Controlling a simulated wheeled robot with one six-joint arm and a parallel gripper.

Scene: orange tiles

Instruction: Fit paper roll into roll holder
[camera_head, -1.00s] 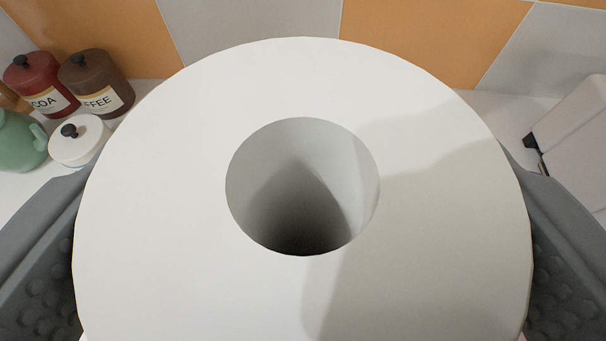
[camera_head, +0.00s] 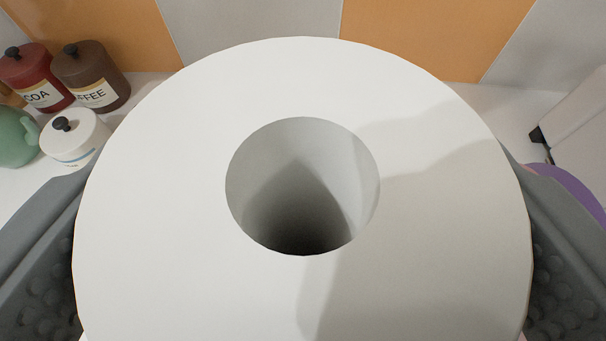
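The white paper roll (camera_head: 160,200) fills the middle of the view, its end face and open core turned toward the camera. My gripper (camera_head: 303,270) is shut on the roll, with a grey textured finger pressed against its left side and another against its right side. The roll hides much of the counter below and behind it. I cannot make out the roll holder. A purple rounded thing (camera_head: 572,190) shows partly at the right edge, behind the right finger; I cannot tell what it is.
A red cocoa jar (camera_head: 32,75), a brown coffee jar (camera_head: 92,76), a white lidded pot (camera_head: 73,137) and a green pot (camera_head: 15,138) stand on the counter at left. A white box-like thing (camera_head: 582,125) stands at right. A tiled wall (camera_head: 260,25) is behind.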

